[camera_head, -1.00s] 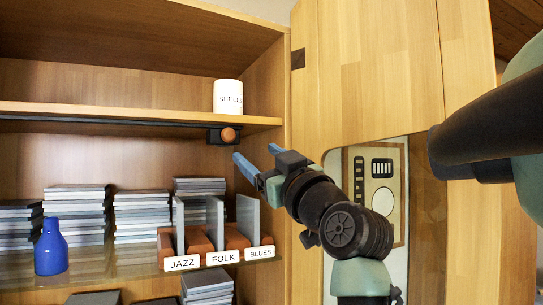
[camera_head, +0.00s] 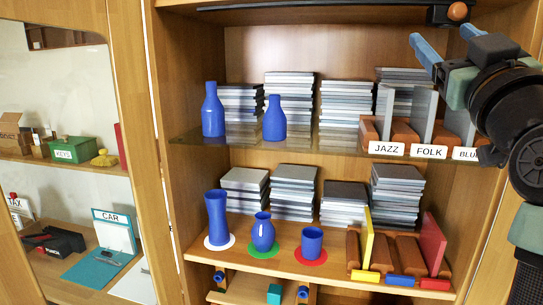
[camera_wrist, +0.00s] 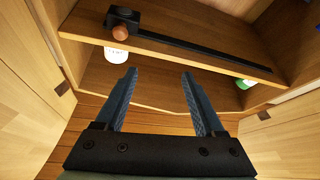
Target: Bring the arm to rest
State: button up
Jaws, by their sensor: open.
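My gripper (camera_head: 442,42) is at the upper right of the head view, in front of the shelf unit, with its two blue fingers apart. In the wrist view my gripper (camera_wrist: 160,82) is open, with nothing between the fingers. Beyond the fingers in the wrist view are a wooden shelf (camera_wrist: 150,98) and a black rail (camera_wrist: 205,55) with a brown knob (camera_wrist: 121,33). In the head view the knob (camera_head: 457,11) shows at the top right, above my gripper. Part of my arm is cut off by the right picture edge.
A glass shelf (camera_head: 250,148) holds blue bottles (camera_head: 213,112), stacked cases and dividers labelled JAZZ (camera_head: 386,148), FOLK and BLUES, close to my gripper. Below, blue vessels (camera_head: 217,220) stand on coloured discs. An open compartment with a green box (camera_head: 72,149) is at left.

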jog(key=s+a+f+t+y, duration=0.1)
jog(key=s+a, duration=0.2)
jog(key=a, duration=0.6)
jog(key=s+a+t+y, duration=0.1)
jog(key=s+a+y, duration=0.15)
jog(key=a, duration=0.65)
jog(key=s+a+m+t, duration=0.1)
jog(key=s+a+t, duration=0.1)
jog(key=s+a, duration=0.6)
jog(key=shift+s, duration=1.15)
jog(key=shift+r, duration=0.1)
jog(key=c, duration=0.3)
jog(key=shift+a, duration=0.1)
jog(key=shift+c, duration=0.2)
